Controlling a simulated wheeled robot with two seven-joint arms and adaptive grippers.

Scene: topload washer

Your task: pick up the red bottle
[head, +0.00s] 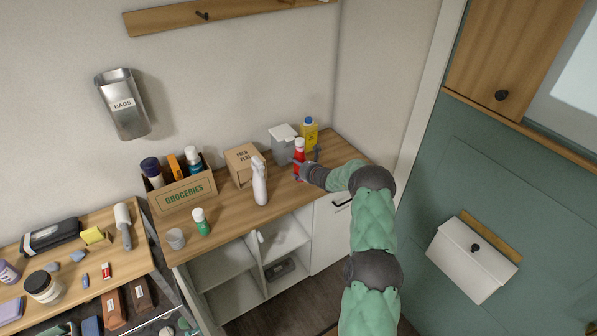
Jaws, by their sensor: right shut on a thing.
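The red bottle (299,151) with a white cap stands upright near the right end of the wooden counter (231,224). My right gripper (301,167) reaches in from the right and is shut on the red bottle around its body. The bottle's lower part is partly hidden by the gripper. I cannot tell whether its base touches the counter. My left gripper is not in the head view.
A yellow bottle (309,134) and a grey box (282,147) stand close behind the red bottle. The counter's front middle is mostly clear.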

